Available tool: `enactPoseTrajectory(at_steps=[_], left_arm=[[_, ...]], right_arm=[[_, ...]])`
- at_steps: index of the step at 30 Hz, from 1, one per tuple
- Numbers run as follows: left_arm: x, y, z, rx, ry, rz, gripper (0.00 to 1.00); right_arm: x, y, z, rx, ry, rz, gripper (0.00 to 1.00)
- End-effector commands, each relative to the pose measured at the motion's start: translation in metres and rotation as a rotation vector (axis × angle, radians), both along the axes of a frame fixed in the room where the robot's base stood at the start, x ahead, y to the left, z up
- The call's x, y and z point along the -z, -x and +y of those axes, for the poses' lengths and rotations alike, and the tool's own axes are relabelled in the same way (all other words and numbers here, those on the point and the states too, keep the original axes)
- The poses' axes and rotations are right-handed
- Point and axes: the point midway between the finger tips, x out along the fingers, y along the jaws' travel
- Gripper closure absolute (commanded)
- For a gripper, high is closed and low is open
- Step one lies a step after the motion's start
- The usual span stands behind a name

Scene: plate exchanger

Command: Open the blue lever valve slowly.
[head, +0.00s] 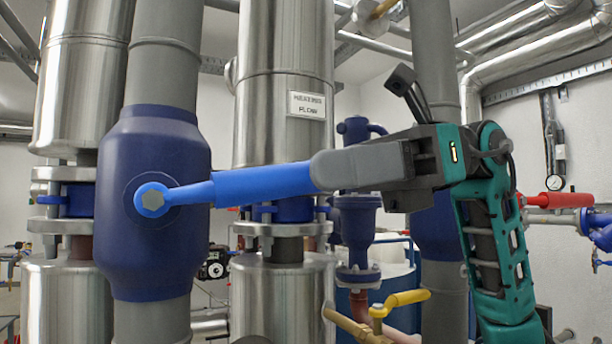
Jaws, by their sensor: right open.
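The blue lever valve has a dark blue body (155,240) on a vertical grey pipe at the left. Its bright blue lever (262,186) runs from the hub on the body to the right, nearly level and across the pipe. My right gripper (325,172) is at the lever's right end, with its grey fingers covering the end of the handle. The near finger hides the far one and whatever lies between them, so contact cannot be told. The gripper is open. My left gripper is not in view.
Steel-clad pipes (285,130) with flanges stand behind the lever. A yellow lever (407,298) on a brass valve is below my right gripper. A red lever (560,200) and a pressure gauge (555,183) are at the right. The space in front of the blue lever looks clear.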

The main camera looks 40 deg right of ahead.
Motion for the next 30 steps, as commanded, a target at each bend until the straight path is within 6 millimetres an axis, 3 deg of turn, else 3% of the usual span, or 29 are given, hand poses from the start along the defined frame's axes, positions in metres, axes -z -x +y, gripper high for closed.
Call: enactPoseTrajectory(at_steps=[3,9,30], left_arm=[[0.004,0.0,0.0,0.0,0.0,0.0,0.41],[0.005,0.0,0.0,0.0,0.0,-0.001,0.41],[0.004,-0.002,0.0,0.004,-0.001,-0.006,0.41]], right_arm=[[-0.003,0.005,-0.022,0.003,-0.003,0.002,0.56],[-0.008,0.01,-0.045,0.002,-0.001,0.0,0.56],[-0.009,0.012,-0.049,0.0,0.0,-0.001,0.56]])
